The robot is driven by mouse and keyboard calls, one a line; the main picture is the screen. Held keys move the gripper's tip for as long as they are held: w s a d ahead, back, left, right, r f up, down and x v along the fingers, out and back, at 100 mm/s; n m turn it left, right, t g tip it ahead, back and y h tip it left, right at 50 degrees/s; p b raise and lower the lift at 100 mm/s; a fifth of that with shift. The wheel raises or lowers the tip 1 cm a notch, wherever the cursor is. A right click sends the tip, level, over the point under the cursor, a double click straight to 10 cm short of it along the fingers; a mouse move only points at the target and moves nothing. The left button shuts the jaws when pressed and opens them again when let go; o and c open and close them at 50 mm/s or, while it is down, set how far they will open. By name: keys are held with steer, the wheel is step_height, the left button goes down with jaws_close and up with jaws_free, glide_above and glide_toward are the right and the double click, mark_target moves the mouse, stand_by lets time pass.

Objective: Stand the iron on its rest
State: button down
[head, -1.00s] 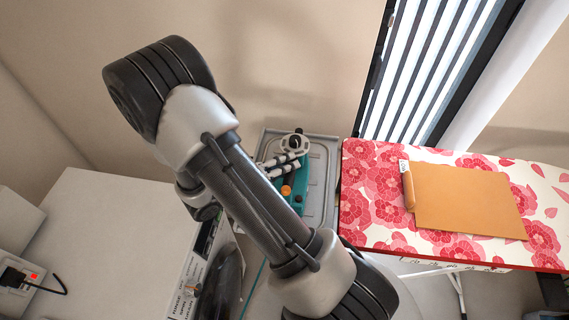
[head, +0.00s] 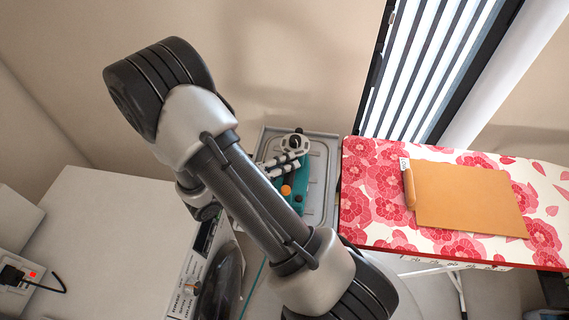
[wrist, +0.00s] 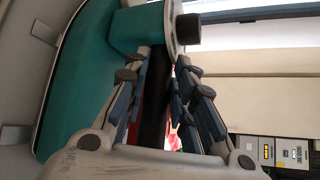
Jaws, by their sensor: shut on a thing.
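The iron is teal with an orange knob and shows in the head view (head: 299,187) over the grey rest (head: 318,200), partly hidden by my arm. In the wrist view its teal body (wrist: 85,80) fills the left side. My gripper (head: 284,163) is at the iron's far end in the head view. In the wrist view my gripper (wrist: 166,80) is shut on the iron's dark handle (wrist: 155,108), with a finger on each side. I cannot tell whether the iron touches the rest, or its exact tilt.
The ironing board (head: 360,215) with a red flower cover is just right of the rest. A tan folded cloth or panel (head: 468,198) lies on it. A white washing machine (head: 120,240) is at the left, and a slatted window (head: 430,70) is behind.

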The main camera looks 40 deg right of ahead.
steer(key=c, duration=1.4)
jaws_free()
steer(key=shift+c, duration=0.2)
steer(key=shift+o, duration=0.8)
steer(key=v, duration=1.2)
